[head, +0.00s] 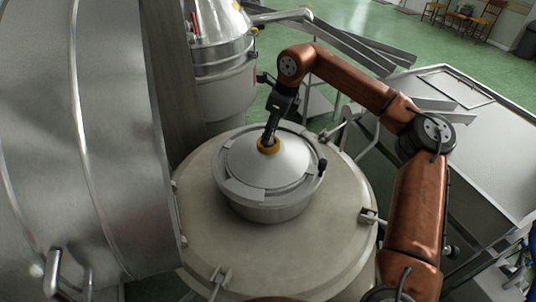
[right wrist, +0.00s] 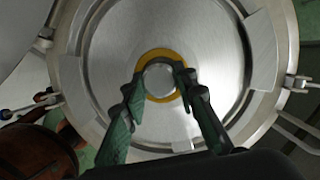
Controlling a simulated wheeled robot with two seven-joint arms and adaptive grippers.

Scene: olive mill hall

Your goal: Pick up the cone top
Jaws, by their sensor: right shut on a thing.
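The cone top (head: 291,162) is a shiny, shallow metal cone with a yellow ring and a small knob at its peak. It sits within the rim of a round metal collar (head: 262,211) on a wide tank. In the right wrist view the cone top (right wrist: 215,65) fills the middle, with its yellow ring around a pale round knob (right wrist: 160,79). My right gripper (head: 268,141) comes down from above and is shut on the knob. Its green fingers (right wrist: 160,88) lie on both sides of the knob. I see no gap under the cone top. My left gripper is not in view.
The wide pale tank lid (head: 205,235) has clamps around its edge. A large steel drum (head: 110,140) stands close on the left. A smaller metal vessel (head: 222,75) stands behind. A metal-topped table (head: 475,140) is at the right. Green floor (head: 385,30) is open at the back.

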